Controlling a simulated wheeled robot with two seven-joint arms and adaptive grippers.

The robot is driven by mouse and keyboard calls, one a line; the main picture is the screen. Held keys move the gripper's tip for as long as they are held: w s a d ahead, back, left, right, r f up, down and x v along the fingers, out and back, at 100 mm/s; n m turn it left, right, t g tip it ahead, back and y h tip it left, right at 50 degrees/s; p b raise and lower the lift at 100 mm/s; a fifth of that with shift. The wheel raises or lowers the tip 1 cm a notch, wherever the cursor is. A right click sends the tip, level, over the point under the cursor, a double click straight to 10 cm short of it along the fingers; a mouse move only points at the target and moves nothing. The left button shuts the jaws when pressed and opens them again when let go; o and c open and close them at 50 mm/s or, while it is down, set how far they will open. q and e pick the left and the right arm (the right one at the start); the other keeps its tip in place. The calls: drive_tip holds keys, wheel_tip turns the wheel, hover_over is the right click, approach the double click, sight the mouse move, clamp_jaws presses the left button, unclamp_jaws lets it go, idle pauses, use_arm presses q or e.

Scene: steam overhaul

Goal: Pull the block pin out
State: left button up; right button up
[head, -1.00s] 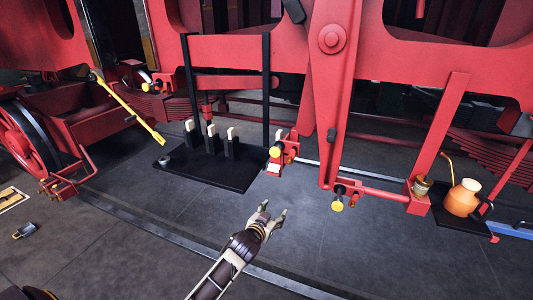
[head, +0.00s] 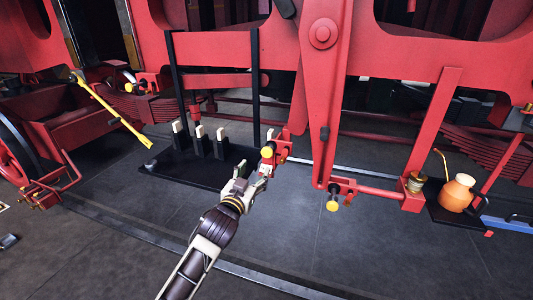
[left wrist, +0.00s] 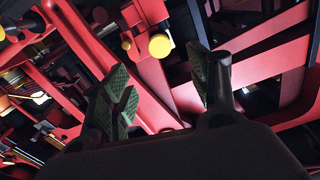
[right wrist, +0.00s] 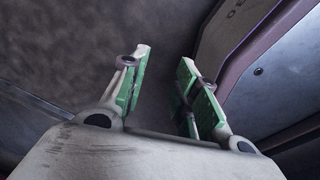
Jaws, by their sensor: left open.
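A yellow-knobbed pin (head: 267,152) sits in a red bracket beside the tall red link, and a second yellow knob (head: 332,206) is lower right. I cannot tell which one is the block pin. My left gripper (head: 252,174) is open and empty, just in front of and below the first knob. In the left wrist view a large yellow knob (left wrist: 159,46) shows beyond and between the spread fingers (left wrist: 160,65), apart from them. My right gripper (right wrist: 163,57) is open and empty in its wrist view, away from these parts.
A black stand (head: 175,170) with several white-topped posts lies left of my left gripper. A yellow bar (head: 112,112) slants at the left. An orange oil can (head: 457,193) stands on a dark shelf at right.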

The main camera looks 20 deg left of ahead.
sight(266, 153)
use_arm(q)
drive_tip(key=shift+w+d, duration=0.15)
drive_tip(key=shift+w, duration=3.6)
drive_tip(key=shift+w+p, duration=0.3)
drive_tip(key=shift+w, duration=2.15)
drive_tip(key=shift+w+d, duration=0.1)
drive_tip(key=shift+w, duration=0.55)
use_arm(e)
drive_tip(key=shift+s+a+r, duration=0.1)
drive_tip(key=shift+a+r, duration=0.2)
drive_tip(key=shift+a, duration=0.3)
